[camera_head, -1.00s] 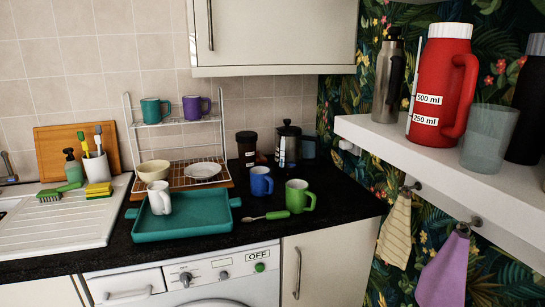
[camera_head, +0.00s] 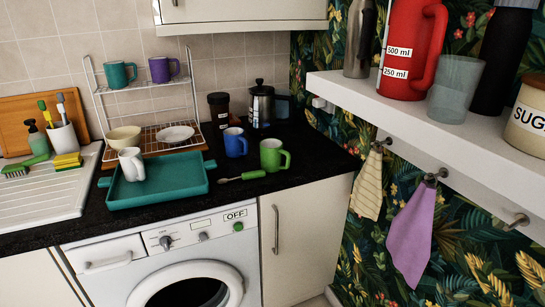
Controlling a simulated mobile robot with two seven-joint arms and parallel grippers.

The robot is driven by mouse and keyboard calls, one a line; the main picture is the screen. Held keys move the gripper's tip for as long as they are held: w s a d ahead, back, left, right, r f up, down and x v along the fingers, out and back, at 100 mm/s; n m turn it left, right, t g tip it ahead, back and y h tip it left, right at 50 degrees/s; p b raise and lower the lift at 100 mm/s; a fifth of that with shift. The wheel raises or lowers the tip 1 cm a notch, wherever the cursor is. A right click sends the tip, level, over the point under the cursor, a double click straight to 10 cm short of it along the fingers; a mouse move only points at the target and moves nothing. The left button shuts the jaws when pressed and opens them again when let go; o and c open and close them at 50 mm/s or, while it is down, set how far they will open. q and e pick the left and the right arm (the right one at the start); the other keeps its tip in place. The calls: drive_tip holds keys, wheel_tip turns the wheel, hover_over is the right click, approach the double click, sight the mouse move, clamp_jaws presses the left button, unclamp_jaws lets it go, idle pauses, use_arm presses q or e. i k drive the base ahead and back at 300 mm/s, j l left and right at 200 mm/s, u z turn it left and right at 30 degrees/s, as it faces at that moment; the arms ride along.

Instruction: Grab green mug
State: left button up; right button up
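The green mug (camera_head: 271,155) stands upright on the black countertop, toward its right end, with its handle to the right. A blue mug (camera_head: 235,142) stands just behind it to the left. A green-handled utensil (camera_head: 243,176) lies on the counter just in front of it, to the left. A teal mug (camera_head: 120,74) stands on the upper shelf of the wire rack beside a purple mug (camera_head: 163,69). Neither of my grippers is in view.
A teal tray (camera_head: 157,184) holding a white mug (camera_head: 132,164) lies left of the green mug. A French press (camera_head: 262,104) and a dark jar (camera_head: 218,110) stand behind. A white shelf (camera_head: 425,128) juts out at right, above counter height.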

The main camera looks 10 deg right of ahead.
sight(271, 151)
drive_tip(key=i+j, duration=0.75)
drive_tip(key=j, duration=0.15)
drive_tip(key=l+z, duration=0.05)
